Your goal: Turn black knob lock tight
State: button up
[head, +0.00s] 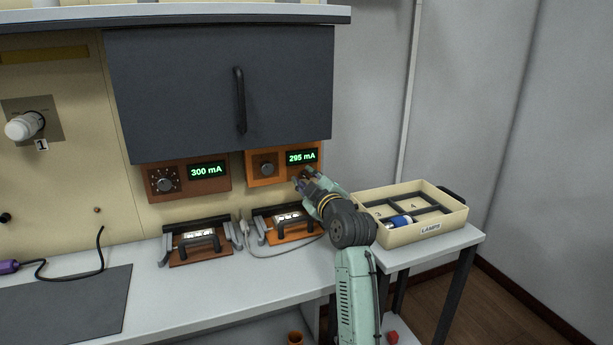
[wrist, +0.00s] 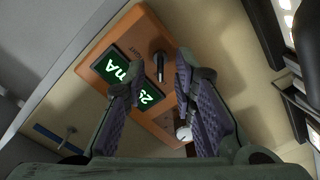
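A small black knob (wrist: 160,65) stands out from the orange meter panel (wrist: 100,68), beside the lit display (wrist: 150,95), in the wrist view. I take it to be the knob lock. In the head view my gripper covers that corner of the panel. My gripper (head: 303,178) is at the panel's lower right, below the 295 mA display (head: 301,157). In the wrist view my gripper (wrist: 155,78) is open, its two fingers apart with the black knob between and beyond their tips. I cannot tell whether either finger touches it. The panel's round dial (head: 267,168) is to the left.
A second panel (head: 188,178) reading 300 mA is at left. A dark cabinet door (head: 220,90) hangs above. Two lamp fixtures (head: 199,245) (head: 287,226) stand on the bench below. A lamp tray (head: 440,229) stands right of my arm. The front bench is mostly clear.

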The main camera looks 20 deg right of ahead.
jog(key=shift+w, duration=0.15)
jog(key=shift+c, duration=0.4)
grip_shut()
